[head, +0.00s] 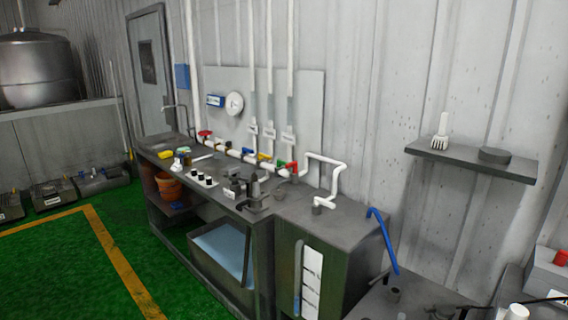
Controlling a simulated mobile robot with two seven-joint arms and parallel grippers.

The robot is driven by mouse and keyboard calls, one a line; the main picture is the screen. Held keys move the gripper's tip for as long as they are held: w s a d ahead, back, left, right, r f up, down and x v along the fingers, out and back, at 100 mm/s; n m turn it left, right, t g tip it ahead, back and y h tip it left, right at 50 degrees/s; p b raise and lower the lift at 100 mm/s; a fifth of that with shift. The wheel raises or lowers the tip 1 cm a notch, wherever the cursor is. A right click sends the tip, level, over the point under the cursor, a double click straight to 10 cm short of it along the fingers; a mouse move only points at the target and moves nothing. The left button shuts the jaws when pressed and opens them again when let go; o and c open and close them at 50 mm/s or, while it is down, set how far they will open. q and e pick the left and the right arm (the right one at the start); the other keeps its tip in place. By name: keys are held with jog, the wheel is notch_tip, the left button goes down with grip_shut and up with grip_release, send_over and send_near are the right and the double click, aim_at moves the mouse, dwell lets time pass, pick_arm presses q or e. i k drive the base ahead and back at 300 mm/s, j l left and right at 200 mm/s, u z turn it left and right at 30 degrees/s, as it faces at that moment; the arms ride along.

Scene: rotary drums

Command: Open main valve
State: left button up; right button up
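A white pipe (236,154) runs along the wall above a dark workbench (222,208). A red valve handle (205,134) sits at its far left end. Farther right along the pipe are a blue handle (247,151), a yellow handle (264,157), a green handle (281,164) and a second red handle (293,167). No label that I can read marks one as the main valve; the red one at the left end stands apart from the coloured group. The handles are too small to tell open from closed. Neither of my grippers is in view.
A dark cabinet (352,235) stands right of the workbench, with a blue hose (382,240) beside it. A wall shelf (470,163) holds a brush (441,135). Green floor (60,270) with yellow lines is open at the left. A metal tank (40,68) stands behind.

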aim_at(204, 133)
jog(key=i+j+u, duration=0.75)
jog(key=i, duration=0.2)
jog(key=i+u, duration=0.35)
jog(key=i, duration=0.2)
jog(key=i+u, duration=0.3)
jog(key=i, duration=1.35)
jog(key=i+z, duration=0.25)
jog(key=i, duration=0.25)
jog(key=i+j+z, duration=0.2)
jog(key=i, duration=0.25)
jog(key=i+j+z, duration=0.25)
jog(key=i, duration=0.2)
jog(key=i+z, duration=0.2)
jog(key=z, duration=0.2)
jog(key=i+z, duration=0.15)
jog(key=z, duration=0.2)
jog(key=i+j+z, duration=0.15)
jog(key=z, duration=0.25)
jog(key=i+j+z, duration=0.15)
jog(key=z, duration=0.2)
